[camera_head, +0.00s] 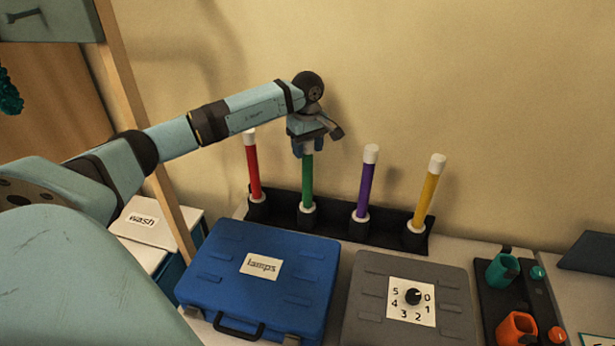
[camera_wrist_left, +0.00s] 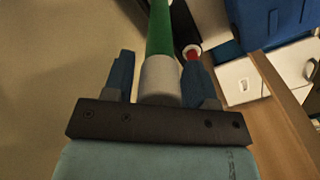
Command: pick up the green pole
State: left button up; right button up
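The green pole (camera_head: 307,182) stands upright in a black rack (camera_head: 337,222) against the wall, with a white collar at its foot. My left gripper (camera_head: 308,148) points down over its top end. In the left wrist view the green pole (camera_wrist_left: 158,28) and its white cap (camera_wrist_left: 161,80) lie between my two blue fingers (camera_wrist_left: 160,62). The fingers look open around the cap, with a narrow gap on the left side; contact on the right side is hard to judge. My right gripper is not in view.
A red pole (camera_head: 252,168) stands left of the green one; purple (camera_head: 366,188) and yellow (camera_head: 429,193) poles stand right. In front are a blue "lamps" case (camera_head: 290,249) and a grey dial box (camera_head: 369,290). A wooden post (camera_head: 140,125) rises at the left.

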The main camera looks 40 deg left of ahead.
pick_arm(q)
jog(key=c, duration=0.7)
grip_shut()
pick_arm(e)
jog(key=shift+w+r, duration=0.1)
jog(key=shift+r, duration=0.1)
pick_arm(q)
jog(key=shift+r, duration=0.1)
jog(key=shift+w+r+p, duration=0.1)
jog(key=shift+r+p, duration=0.3)
jog(key=shift+r, duration=0.15)
notch_tip(320, 180, up, 19)
jog(key=p, duration=0.9)
jog(key=shift+f, duration=0.15)
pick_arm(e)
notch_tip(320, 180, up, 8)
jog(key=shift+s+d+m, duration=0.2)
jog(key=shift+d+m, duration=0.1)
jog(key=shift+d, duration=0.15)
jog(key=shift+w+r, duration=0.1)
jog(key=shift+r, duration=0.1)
